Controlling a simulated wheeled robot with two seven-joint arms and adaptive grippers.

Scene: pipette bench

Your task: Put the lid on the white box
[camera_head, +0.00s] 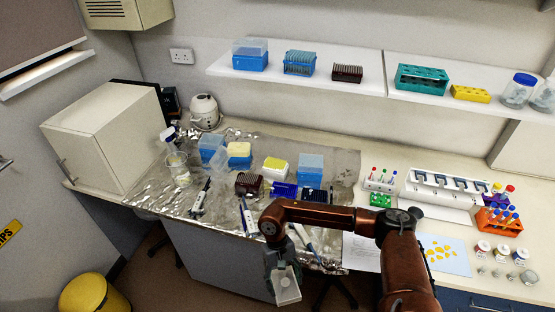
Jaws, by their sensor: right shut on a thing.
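The white box (275,173) stands open on the foil-covered bench (225,220), with yellow tips showing in its top. My right gripper (283,268) is shut on a whitish, see-through lid (287,289). It holds the lid tilted, in front of the bench's front edge and low in the picture, well apart from the white box. The gripper's fingers are partly hidden by the arm and the lid. My left gripper is out of view.
Around the white box stand a blue-and-yellow box (239,160), a dark red rack (248,184), a blue rack (284,191) and a blue lidded box (311,168). Pipettes (200,198) lie near the front edge. A beaker (179,172) stands left. A shelf (375,83) overhangs behind.

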